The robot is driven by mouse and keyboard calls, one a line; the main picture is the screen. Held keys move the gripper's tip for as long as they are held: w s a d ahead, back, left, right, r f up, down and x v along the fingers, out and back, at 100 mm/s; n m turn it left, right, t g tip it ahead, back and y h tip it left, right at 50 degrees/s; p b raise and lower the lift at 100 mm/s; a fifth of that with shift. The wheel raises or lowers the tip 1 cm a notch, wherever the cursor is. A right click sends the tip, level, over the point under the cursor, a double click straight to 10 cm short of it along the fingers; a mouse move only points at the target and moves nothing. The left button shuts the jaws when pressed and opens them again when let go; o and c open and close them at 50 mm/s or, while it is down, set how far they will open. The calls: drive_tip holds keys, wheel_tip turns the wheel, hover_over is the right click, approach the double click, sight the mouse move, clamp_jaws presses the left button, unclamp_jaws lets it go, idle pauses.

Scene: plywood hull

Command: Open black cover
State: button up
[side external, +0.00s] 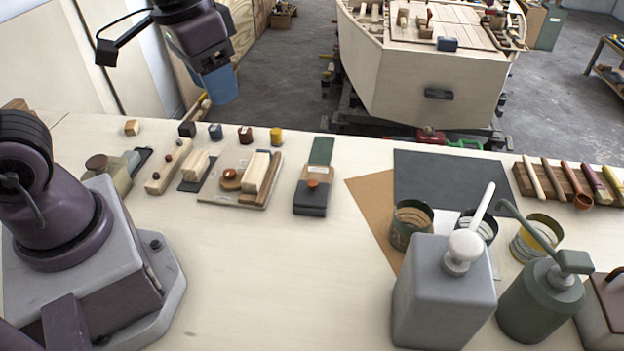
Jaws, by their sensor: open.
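My gripper (215,84) hangs high at the upper left, beyond the far edge of the bench in the picture. It is open and empty; its separate fingers are hard to make out. I cannot tell for sure which thing is the black cover. A dark block (310,198) with a green strip (321,151) and a reddish-brown knob lies flat near the middle of the bench. A flat black sheet (452,183) lies farther right. My gripper is well apart from both.
Wooden blocks and a tool board (214,189) lie left of the dark block. Open tins (410,234), a grey pump bottle (440,300) and a green pump bottle (538,312) stand at the right. A handle rack (568,184) is far right. The front middle is clear. A plywood hull (420,70) stands behind.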

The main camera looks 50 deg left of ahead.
sight(312, 182)
drive_tip(key=w+f+n+g, duration=0.2)
drive_tip(key=w+f+n, duration=0.2)
drive_tip(key=w+f, duration=1.1)
drive_tip(key=f, duration=1.1)
drive_tip(key=shift+w+d, duration=0.25)
drive_tip(key=shift+d, duration=0.1)
clamp_jaws()
